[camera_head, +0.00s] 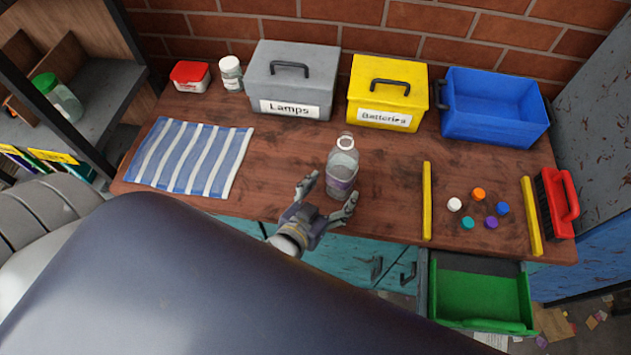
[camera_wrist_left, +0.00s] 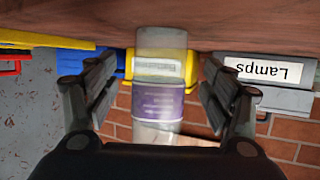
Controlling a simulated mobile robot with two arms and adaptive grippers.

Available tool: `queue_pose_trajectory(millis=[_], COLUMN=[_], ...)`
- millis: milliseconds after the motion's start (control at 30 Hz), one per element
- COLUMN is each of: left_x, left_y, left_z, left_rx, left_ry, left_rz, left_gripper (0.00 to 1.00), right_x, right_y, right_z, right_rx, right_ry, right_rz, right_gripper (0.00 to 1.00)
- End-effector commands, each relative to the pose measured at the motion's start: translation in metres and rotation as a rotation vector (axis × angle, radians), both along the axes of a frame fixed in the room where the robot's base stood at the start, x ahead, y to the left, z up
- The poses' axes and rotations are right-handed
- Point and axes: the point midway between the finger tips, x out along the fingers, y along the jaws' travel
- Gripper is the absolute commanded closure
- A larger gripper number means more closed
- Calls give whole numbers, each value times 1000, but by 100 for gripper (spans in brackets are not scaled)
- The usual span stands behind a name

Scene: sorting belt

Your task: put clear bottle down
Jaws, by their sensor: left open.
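The clear bottle (camera_head: 343,167) stands upright on the wooden table, near its front edge. It has a purple label and an open-looking top. My left gripper (camera_head: 328,196) is open, with one finger on either side of the bottle's lower part. In the left wrist view the bottle (camera_wrist_left: 158,90) is between the two spread fingers (camera_wrist_left: 155,105), with a visible gap on each side. The view there is upside down. My right gripper is not in view.
A striped cloth (camera_head: 190,157) lies left of the bottle. Behind stand a grey Lamps box (camera_head: 291,80), a yellow Batteries box (camera_head: 387,92) and a blue bin (camera_head: 494,105). Several caps (camera_head: 479,194) lie between yellow strips (camera_head: 427,200) at right, near a red brush (camera_head: 557,203). A green drawer (camera_head: 480,296) is open below.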

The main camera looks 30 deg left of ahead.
Motion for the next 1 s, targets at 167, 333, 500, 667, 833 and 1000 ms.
queue_pose_trajectory(millis=[167, 333, 500, 667, 833, 1000], left_x=[-34, -58, -74, -79, -80, -80], left_y=[3, 6, 8, 8, 8, 8], left_z=[10, 19, 26, 29, 30, 29], left_rx=[0, 0, 0, 1, 1, 1], left_ry=[3, 3, 2, 0, 0, 0], left_rz=[0, 0, 0, 0, 0, 0], left_gripper=[24, 24, 24, 24, 24, 24], right_x=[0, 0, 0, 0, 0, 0], right_y=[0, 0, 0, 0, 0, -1], right_z=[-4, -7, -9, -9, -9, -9], right_rx=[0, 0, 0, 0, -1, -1], right_ry=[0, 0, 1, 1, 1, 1], right_rz=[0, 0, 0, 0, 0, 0], right_gripper=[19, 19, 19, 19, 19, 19])
